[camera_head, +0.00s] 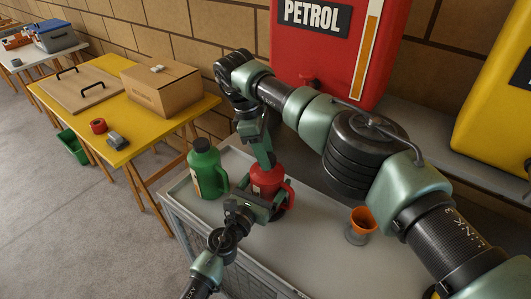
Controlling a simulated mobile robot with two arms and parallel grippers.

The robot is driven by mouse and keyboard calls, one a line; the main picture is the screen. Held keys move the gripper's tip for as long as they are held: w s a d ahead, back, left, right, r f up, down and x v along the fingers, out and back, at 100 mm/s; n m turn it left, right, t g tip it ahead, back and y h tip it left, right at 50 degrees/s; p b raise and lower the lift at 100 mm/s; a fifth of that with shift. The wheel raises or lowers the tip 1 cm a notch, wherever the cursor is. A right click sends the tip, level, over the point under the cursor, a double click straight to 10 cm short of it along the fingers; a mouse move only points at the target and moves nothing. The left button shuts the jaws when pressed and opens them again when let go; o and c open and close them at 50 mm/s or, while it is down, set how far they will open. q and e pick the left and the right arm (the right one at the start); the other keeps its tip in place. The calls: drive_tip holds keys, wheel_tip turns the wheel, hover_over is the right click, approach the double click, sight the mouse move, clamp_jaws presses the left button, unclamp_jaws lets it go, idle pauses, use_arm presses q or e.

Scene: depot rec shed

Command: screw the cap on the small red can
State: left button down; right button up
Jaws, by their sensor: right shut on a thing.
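The small red can (268,180) stands upright on the grey bench top, its handle towards the right. My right gripper (266,161) points down at the can's mouth and is shut on a small dark piece, which looks like the cap; its fingers mostly hide it. I cannot tell whether the cap sits on the threads. My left gripper (256,207) is low at the near side of the can, against or right beside its body. Its fingertips are partly hidden, so its grip on the can is unclear.
A green can (205,170) with a black cap stands just left of the red can. A red petrol tank (330,60) is behind. A yellow table (75,105) with a cardboard box (160,90) is at left.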

drive_tip(key=o, duration=1.3)
drive_tip(key=shift+r, duration=2.3)
drive_tip(key=shift+c, duration=0.4)
